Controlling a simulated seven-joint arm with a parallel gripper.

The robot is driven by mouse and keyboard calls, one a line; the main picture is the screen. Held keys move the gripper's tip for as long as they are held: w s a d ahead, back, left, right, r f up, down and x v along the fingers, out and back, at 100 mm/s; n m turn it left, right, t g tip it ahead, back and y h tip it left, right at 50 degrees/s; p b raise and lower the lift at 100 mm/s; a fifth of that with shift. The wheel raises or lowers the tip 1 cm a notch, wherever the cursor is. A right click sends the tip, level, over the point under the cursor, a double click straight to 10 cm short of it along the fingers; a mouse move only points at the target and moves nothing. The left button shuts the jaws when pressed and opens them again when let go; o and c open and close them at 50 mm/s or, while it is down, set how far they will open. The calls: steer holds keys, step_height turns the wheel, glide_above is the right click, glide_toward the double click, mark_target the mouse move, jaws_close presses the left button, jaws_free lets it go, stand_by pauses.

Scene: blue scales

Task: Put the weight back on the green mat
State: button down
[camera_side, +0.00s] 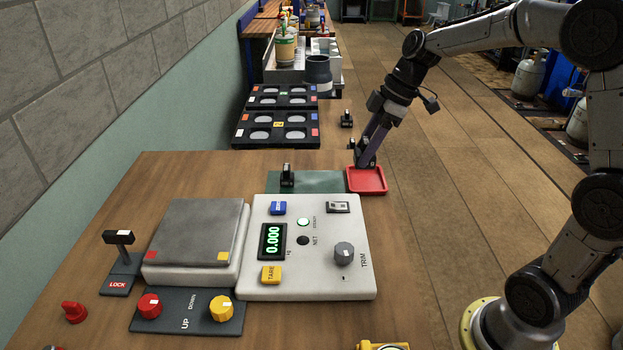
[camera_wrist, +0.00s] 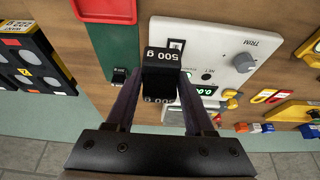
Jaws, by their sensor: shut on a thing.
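My gripper (camera_side: 364,158) is shut on a black weight marked 500 g (camera_wrist: 161,72), which sits between the two fingers in the wrist view. In the side view the weight is dark and partly hidden by the fingers, at the far edge of the red tray (camera_side: 367,184); I cannot tell whether it touches the tray. The green mat (camera_side: 325,181) lies left of the tray, behind the scale's control panel. Another small black weight (camera_side: 287,176) stands on the mat's left part. The mat (camera_wrist: 117,42) also shows in the wrist view.
The grey scale plate (camera_side: 197,230) and white control panel (camera_side: 312,278) stand in front of the mat; the display (camera_side: 272,241) reads 0.000. Black racks (camera_side: 278,129) stand behind. A small black object (camera_side: 346,119) stands right of them. The mat's right part looks clear.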

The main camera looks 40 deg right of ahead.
steer(key=w+f, duration=0.3)
steer(key=w, duration=0.1)
steer(key=w+d+f, duration=0.1)
steer(key=w+f, duration=0.2)
steer(key=w, duration=0.1)
steer(key=w+f, duration=0.2)
steer(key=w, duration=0.2)
steer(key=shift+w+d+f, duration=0.35)
steer(key=shift+d+f, duration=0.05)
steer(key=shift+w+f, duration=0.15)
steer(key=shift+f, duration=0.8)
steer(key=shift+w+f, duration=0.15)
steer(key=shift+f, duration=0.8)
steer(key=shift+f, duration=0.15)
steer(key=shift+c, duration=1.4)
jaws_free()
steer(key=shift+f, duration=0.1)
steer(key=shift+s, duration=0.1)
